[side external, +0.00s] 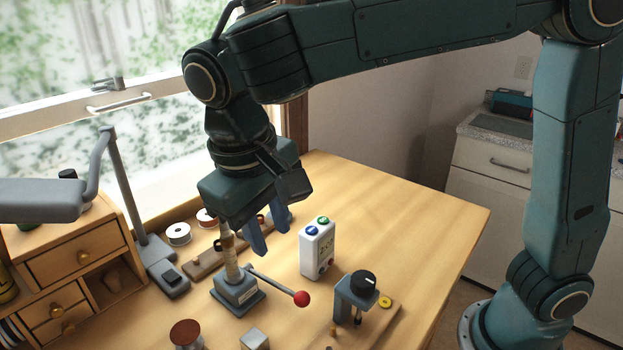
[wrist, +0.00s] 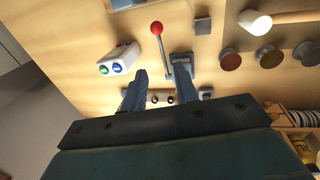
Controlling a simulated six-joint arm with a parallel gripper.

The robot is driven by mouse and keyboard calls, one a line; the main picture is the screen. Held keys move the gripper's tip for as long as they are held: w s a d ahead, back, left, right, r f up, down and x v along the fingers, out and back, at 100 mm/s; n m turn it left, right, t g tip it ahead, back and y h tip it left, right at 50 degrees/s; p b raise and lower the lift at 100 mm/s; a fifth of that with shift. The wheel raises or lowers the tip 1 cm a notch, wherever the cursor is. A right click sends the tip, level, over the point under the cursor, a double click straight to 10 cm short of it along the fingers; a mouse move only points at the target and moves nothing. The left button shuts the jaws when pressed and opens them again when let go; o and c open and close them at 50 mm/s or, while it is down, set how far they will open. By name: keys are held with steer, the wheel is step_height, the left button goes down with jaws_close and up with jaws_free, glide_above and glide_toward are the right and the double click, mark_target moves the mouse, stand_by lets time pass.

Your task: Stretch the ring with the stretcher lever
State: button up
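The stretcher (side external: 238,291) is a grey block with a tapered, banded upright post (side external: 231,258). It also shows in the wrist view (wrist: 181,58), partly behind a finger. Its lever (side external: 272,282) slopes down to the right and ends in a red ball (side external: 302,298), also seen in the wrist view (wrist: 156,28). I cannot clearly make out a separate ring on the post. My gripper (side external: 268,242) points down, with its blue fingers apart and nothing visible between them. In the side view it hangs above and behind the lever; the wrist view shows the fingers (wrist: 160,91) apart from the red ball.
A white box (side external: 317,252) with blue and green buttons stands right of my gripper. A clamp-like device with a black knob (side external: 362,284) stands front right. A wooden rack (side external: 205,264) lies behind the stretcher. Drawers (side external: 80,262) and a lamp stand left. The table's right side is clear.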

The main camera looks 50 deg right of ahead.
mark_target(288, 290)
steer(key=d+f, duration=0.1)
steer(key=f, duration=0.8)
steer(key=d+f, duration=0.1)
steer(key=f, duration=0.3)
steer(key=shift+d+f, duration=0.2)
steer(key=shift+d, duration=0.1)
jaws_close()
